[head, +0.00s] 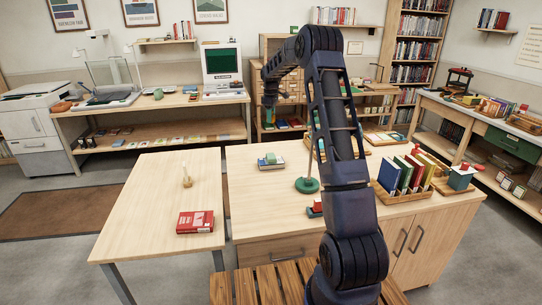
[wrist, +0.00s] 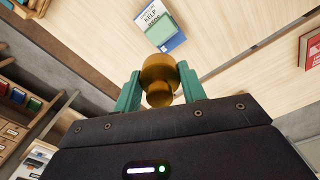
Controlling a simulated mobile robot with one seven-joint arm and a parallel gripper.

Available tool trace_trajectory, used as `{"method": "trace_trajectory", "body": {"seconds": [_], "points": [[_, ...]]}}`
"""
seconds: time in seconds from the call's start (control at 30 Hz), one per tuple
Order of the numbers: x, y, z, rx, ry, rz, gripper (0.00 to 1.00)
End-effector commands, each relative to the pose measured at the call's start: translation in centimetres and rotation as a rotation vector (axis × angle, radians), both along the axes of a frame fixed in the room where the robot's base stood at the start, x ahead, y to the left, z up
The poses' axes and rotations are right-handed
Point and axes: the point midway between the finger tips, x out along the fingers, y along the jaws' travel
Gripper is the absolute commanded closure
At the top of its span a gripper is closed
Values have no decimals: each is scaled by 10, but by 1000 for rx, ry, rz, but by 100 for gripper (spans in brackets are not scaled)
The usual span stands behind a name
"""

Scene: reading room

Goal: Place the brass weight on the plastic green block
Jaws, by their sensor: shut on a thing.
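My gripper (wrist: 160,78) has its teal fingers shut on the brass weight (wrist: 158,72), a rounded gold-coloured piece with a narrower knob, in the wrist view. In the head view my gripper (head: 268,113) hangs past the far edge of the right-hand table, and the weight cannot be made out there. A green block-like thing (wrist: 158,38) shows with a small stack of a white-and-blue printed book in the wrist view, apart from the weight. The same stack, with green on top (head: 270,158), lies on the table in the head view. I cannot tell for sure that this green thing is plastic.
The right-hand table (head: 255,205) also holds a green-based stand (head: 307,185), a red-topped item (head: 316,207) and a wooden tray of books (head: 400,196). A red book (head: 195,222) lies on the left table (head: 150,210). Bare tabletop surrounds the small stack.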

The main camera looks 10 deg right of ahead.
Motion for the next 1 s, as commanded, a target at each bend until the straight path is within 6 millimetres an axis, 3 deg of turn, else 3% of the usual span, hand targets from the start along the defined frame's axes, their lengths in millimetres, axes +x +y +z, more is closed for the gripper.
{"method": "trace_trajectory", "body": {"seconds": [0.7, 1.0], "points": [[0, -1, -137, 0, 1, 0, 100], [0, -1, -156, 0, -1, 0, 100]]}}
